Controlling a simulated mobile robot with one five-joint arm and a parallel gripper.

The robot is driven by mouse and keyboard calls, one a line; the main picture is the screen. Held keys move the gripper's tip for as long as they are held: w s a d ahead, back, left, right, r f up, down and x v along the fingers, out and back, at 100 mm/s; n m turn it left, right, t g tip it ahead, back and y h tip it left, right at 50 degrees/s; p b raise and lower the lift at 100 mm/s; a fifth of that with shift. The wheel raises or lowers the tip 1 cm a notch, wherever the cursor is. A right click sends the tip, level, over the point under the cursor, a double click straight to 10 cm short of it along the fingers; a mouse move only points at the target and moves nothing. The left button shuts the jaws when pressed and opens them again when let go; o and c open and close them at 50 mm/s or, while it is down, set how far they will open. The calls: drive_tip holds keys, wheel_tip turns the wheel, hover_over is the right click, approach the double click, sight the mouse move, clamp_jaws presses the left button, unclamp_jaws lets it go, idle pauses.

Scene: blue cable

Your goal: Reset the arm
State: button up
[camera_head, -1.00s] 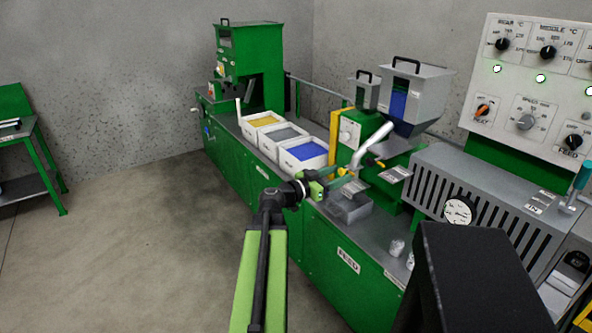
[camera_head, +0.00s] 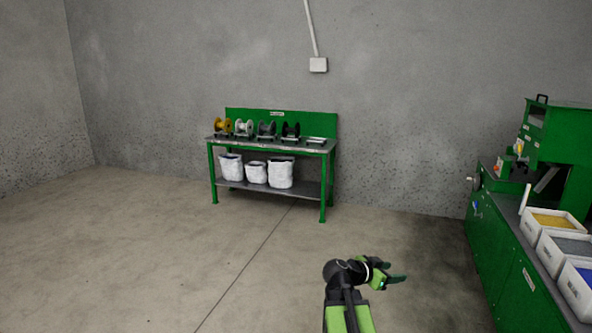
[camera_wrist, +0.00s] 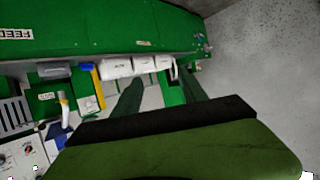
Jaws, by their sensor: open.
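My gripper (camera_head: 396,278) shows in the head view at the lower right of centre, over bare floor, at the end of my green and black arm. Its green fingers point to the right. In the wrist view my gripper (camera_wrist: 157,90) shows two dark green fingers spread apart with nothing between them. No cable is seen in the gripper.
The green machine (camera_head: 505,250) stands at the right, with white bins of yellow (camera_head: 553,221), grey (camera_head: 570,246) and blue material. A green bench (camera_head: 272,146) with several spools and white bags stands by the back wall. The floor between is clear.

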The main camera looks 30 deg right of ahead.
drive_tip(key=w+a+f+n+t+y, duration=0.1)
drive_tip(key=w+a+f+n+y, duration=0.15)
drive_tip(key=a, duration=0.65)
drive_tip(key=w+a+f+n+y, duration=0.2)
drive_tip(key=w+a+f, duration=0.15)
drive_tip(key=a, duration=0.55)
drive_tip(key=w+a+f+n+t+y, duration=0.1)
drive_tip(key=w+a+f+n+y, duration=0.2)
drive_tip(key=a, duration=0.6)
drive_tip(key=s+a+f+n+g+y, duration=0.1)
drive_tip(key=s+a+f+n+y, duration=0.15)
drive_tip(key=a, duration=0.35)
drive_tip(key=s+a+f+n+g+y, duration=0.1)
drive_tip(key=s+a+n+y, duration=0.15)
drive_tip(key=a, duration=0.35)
drive_tip(key=s+a+f+n+g+y, duration=0.1)
drive_tip(key=a+f+n, duration=0.1)
drive_tip(key=a+n, duration=0.3)
wheel_tip(320, 180, up, 13)
drive_tip(key=a+p, duration=0.1)
drive_tip(key=p, duration=1.2)
drive_tip(key=shift+s+a, duration=0.15)
drive_tip(key=shift+s, duration=0.15)
drive_tip(key=shift+f, duration=0.1)
